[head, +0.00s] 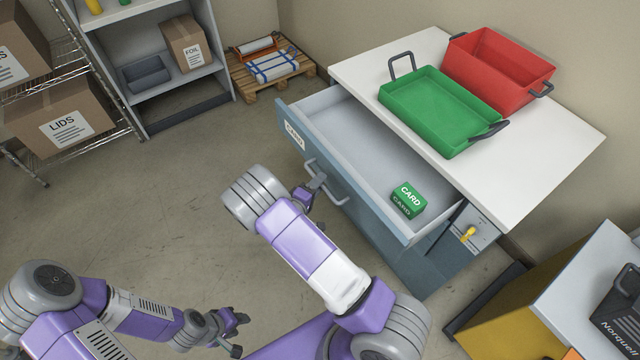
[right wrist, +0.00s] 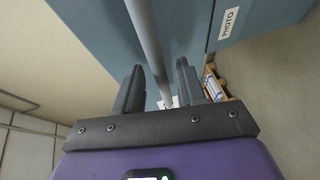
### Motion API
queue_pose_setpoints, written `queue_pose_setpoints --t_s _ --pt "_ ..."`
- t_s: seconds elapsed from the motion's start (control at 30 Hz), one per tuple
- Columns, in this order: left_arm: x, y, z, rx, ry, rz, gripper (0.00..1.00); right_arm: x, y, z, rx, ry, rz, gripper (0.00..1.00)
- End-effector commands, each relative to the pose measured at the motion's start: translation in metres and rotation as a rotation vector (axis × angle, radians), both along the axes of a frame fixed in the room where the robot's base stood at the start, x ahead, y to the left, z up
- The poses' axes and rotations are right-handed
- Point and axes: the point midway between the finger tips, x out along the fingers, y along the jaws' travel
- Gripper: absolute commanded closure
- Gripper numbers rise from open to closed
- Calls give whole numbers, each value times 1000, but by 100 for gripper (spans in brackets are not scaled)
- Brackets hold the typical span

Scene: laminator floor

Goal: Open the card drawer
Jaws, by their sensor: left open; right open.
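The card drawer (head: 345,220) is a blue-fronted, grey-lined drawer, pulled well out of the cabinet under a white top. A green box marked CARD (head: 409,199) lies inside at its right end. Its grey bar handle (head: 341,201) is on the front face. My right gripper (head: 318,188) is at the handle. In the right wrist view the handle bar (right wrist: 147,38) runs between the two open fingers (right wrist: 159,88); I see no firm grip on it. My left gripper (head: 238,334) is open and empty, low over the floor, away from the drawer.
A green tray (head: 425,112) and a red tray (head: 500,70) stand on the white top (head: 545,150). A yellow-handled fitting (head: 468,234) is on the cabinet's right side. Floor left of the drawer is clear.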

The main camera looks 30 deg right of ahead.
Motion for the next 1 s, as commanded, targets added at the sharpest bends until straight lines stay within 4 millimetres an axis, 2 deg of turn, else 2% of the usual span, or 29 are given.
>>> queue_pose_setpoints --t_s 0.13,0.4,0.43,0.7,1.0 --pt "0 0 -3 0 0 0 57 5 -10 -3 1 0 -1 60" --pt "0 0 -3 0 0 0 57 6 -12 -3 1 -1 1 60" --pt "0 0 -3 0 0 0 57 6 -12 -3 1 0 1 61" --pt "0 0 -3 0 0 0 57 6 -12 -3 1 0 0 100" --pt "0 0 -2 0 0 0 57 6 -9 -2 1 -1 1 100"
